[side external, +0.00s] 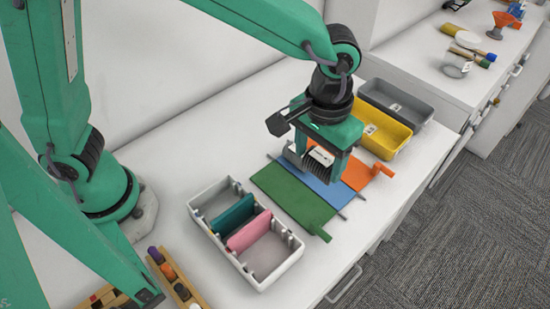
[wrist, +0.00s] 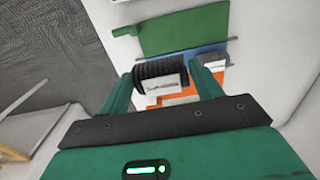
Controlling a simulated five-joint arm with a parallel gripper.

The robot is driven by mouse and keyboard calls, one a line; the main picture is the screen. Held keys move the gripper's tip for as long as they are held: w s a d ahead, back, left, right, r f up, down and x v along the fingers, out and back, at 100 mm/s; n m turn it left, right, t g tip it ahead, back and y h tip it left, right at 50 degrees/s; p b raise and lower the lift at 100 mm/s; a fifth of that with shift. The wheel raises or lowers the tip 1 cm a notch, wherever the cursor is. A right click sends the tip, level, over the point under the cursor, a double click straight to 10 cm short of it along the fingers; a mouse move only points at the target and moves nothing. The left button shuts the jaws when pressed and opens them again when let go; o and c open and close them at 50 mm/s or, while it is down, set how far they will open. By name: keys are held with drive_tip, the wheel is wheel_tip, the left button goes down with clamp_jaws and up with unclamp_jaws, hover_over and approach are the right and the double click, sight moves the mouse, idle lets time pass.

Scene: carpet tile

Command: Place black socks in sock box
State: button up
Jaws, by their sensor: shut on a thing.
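My gripper (side external: 318,168) is shut on the black socks (side external: 318,154), a dark ribbed bundle with a white label, above the coloured flat pieces. In the wrist view, the black socks (wrist: 158,72) sit between my two fingers (wrist: 165,88). A dark grey piece (wrist: 211,64) shows by the right finger; I cannot tell whether it belongs to the bundle. The white box (side external: 277,273), likely the sock box, stands to the left and nearer the camera, apart from my gripper. A teal piece (side external: 236,214) and a pink piece (side external: 248,231) stand upright across it.
Green (side external: 290,195), blue (side external: 330,193) and orange (side external: 357,174) flat pieces lie below my gripper. A yellow bin (side external: 398,143) and a grey bin (side external: 410,104) stand behind. A wooden rack (side external: 190,291) with coloured pegs is at front left. The counter's right edge drops to carpet.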

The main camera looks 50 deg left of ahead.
drive_tip(key=w+a+r, duration=0.1)
drive_tip(key=w+a, duration=0.2)
drive_tip(key=a, duration=0.6)
drive_tip(key=w+a+r, duration=0.1)
drive_tip(key=w+a, duration=0.1)
drive_tip(key=a, duration=0.7)
drive_tip(key=w+a+r, duration=0.2)
drive_tip(key=w+a, duration=0.1)
drive_tip(key=a, duration=0.6)
drive_tip(key=shift+w, duration=0.35)
drive_tip(key=s+d+f, duration=0.1)
drive_tip(key=s+d, duration=0.3)
drive_tip(key=d, duration=0.6)
drive_tip(key=s+d+f, duration=0.2)
drive_tip(key=s+d, duration=0.2)
drive_tip(key=d, duration=0.7)
drive_tip(key=s+d+f, duration=0.2)
drive_tip(key=s+d, duration=0.3)
drive_tip(key=d, duration=0.6)
